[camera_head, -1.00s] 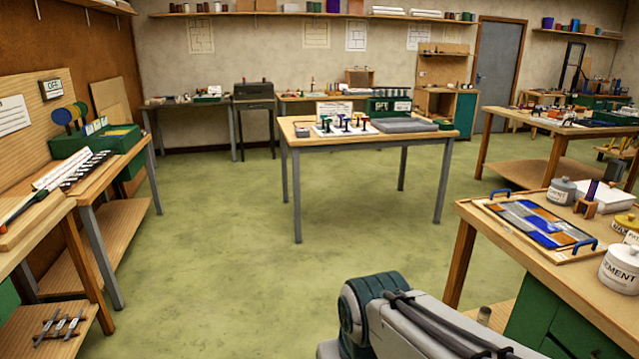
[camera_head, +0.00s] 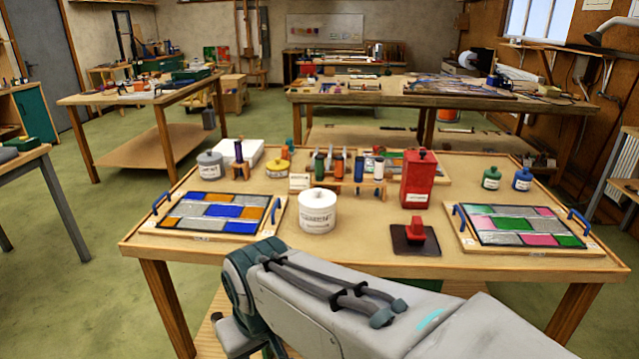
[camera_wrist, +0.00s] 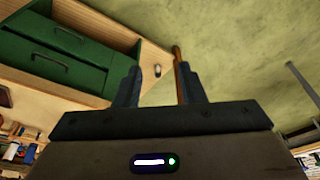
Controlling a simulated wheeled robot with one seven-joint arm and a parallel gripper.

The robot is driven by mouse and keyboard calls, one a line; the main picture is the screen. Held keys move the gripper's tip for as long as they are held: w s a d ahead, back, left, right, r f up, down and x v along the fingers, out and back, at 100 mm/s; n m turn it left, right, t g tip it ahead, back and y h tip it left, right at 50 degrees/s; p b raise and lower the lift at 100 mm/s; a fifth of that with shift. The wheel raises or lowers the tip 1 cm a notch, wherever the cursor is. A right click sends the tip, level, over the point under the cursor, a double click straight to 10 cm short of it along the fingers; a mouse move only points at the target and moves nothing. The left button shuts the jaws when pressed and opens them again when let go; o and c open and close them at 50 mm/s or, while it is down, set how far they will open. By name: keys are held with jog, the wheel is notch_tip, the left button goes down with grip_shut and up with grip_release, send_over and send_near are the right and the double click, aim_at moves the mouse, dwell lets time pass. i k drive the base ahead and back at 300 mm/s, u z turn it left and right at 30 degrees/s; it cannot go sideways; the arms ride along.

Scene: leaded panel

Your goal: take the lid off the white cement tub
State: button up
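The white cement tub (camera_head: 317,212) stands upright near the front middle of the workbench (camera_head: 350,252) in the head view. Its white lid (camera_head: 317,193), with a small knob, is on top. My gripper (camera_wrist: 157,88) shows in the wrist view with its two fingers apart and nothing between them. It is away from the tub, near the bench's side with the green drawers (camera_wrist: 65,60) and over the green floor. The gripper is hidden in the head view, where only my arm shows in front of the bench.
Leaded panels in blue-handled trays lie left (camera_head: 215,213) and right (camera_head: 520,226) of the tub. A bottle rack (camera_head: 345,187) stands behind it. A red canister (camera_head: 418,180) and a red-handled block (camera_head: 416,236) are to its right. A grey pot (camera_head: 210,165) and yellow pot (camera_head: 277,168) are behind left.

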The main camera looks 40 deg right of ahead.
aim_at(314, 198)
jog(key=z, duration=0.6)
jog(key=i, duration=1.3)
jog(key=z, duration=0.4)
